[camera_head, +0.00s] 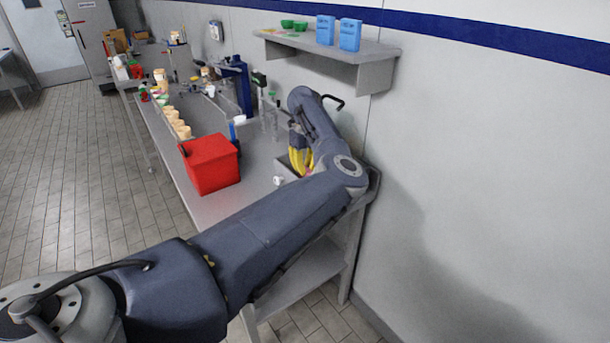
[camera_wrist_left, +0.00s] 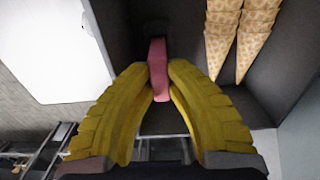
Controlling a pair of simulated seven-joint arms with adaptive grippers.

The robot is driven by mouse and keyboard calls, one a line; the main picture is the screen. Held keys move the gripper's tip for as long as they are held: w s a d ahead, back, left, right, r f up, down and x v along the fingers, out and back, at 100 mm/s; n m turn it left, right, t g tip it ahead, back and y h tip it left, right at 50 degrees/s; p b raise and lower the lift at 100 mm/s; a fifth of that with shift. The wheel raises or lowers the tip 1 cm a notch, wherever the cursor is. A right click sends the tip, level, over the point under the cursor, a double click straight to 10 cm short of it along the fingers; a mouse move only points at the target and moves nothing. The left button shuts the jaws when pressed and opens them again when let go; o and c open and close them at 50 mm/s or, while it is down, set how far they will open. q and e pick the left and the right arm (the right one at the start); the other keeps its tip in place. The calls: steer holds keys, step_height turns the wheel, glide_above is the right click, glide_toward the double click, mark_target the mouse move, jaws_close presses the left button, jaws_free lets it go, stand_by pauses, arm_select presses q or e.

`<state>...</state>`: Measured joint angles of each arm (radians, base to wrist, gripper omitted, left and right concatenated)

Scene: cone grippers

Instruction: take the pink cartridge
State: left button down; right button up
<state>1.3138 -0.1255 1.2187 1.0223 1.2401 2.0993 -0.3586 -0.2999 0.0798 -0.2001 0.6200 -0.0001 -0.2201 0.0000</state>
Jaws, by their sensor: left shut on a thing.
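The pink cartridge (camera_wrist_left: 158,62) shows in the left wrist view as a small upright pink piece between the yellow fingertips. My left gripper (camera_wrist_left: 158,80) is shut on it, with one finger on each side. My forearm covers part of that spot. My right gripper is in neither view.
Stacked waffle cones (camera_wrist_left: 228,30) lie beside the gripper in the wrist view. A red bin (camera_head: 212,164) stands left of the gripper on the counter (camera_head: 262,150). A wall shelf (camera_head: 335,46) with blue boxes (camera_head: 337,33) hangs above. The wall is close on the right.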

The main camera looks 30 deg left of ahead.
arm_select(q)
step_height(320, 180, up, 16)
steer(key=shift+r, duration=0.15)
stand_by(0.4)
